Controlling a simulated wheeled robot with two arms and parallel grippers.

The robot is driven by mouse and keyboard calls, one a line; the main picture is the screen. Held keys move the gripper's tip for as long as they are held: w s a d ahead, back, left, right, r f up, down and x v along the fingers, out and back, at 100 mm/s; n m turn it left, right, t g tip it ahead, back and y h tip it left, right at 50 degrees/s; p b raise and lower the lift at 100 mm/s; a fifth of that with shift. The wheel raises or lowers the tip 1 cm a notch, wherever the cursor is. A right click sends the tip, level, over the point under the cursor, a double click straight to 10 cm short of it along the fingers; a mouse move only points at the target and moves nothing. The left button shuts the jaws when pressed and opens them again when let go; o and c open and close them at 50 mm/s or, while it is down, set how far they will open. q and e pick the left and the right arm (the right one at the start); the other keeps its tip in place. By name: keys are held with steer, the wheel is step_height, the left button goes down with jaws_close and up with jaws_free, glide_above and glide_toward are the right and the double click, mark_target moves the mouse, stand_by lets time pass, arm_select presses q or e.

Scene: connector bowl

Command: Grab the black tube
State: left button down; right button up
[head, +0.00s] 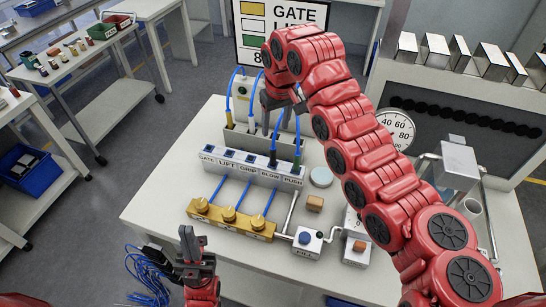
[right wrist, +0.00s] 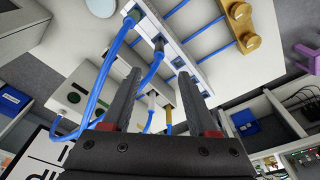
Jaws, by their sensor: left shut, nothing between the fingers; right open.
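The black tube is a blue hose with a black end. Its black end (right wrist: 159,45) is at the white labelled block in the right wrist view, just beyond my fingertips. In the head view this end (head: 273,157) is at the block near the BLOW label. My right gripper (head: 270,124) is open above the rear of the block; its two fingers also show in the right wrist view (right wrist: 159,74), with the hose passing between them and nothing clamped. My left gripper (head: 186,234) is shut and empty at the table's front left.
The labelled block (head: 240,162) also takes a green-ended hose (right wrist: 133,15). Hoses with white and yellow ends stand at the box behind (head: 240,138). Brass fittings (head: 229,214) lie in front. A gauge (head: 396,128) stands right. The table's left side (head: 165,185) is clear.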

mark_target(272, 154)
steer(key=f, duration=0.3)
steer(key=w+f, duration=0.1)
steer(key=f, duration=0.2)
steer(key=f+p, duration=0.1)
steer(key=f, duration=0.2)
steer(key=shift+w+a, duration=0.2)
steer(key=shift+a, duration=0.1)
steer(key=f+p, duration=0.3)
steer(key=shift+w+f, duration=0.25)
steer(key=shift+f, duration=0.15)
steer(key=shift+w+a+f+p, duration=0.15)
steer(key=shift+f+p, duration=0.25)
steer(key=shift+f, duration=0.25)
jaws_close()
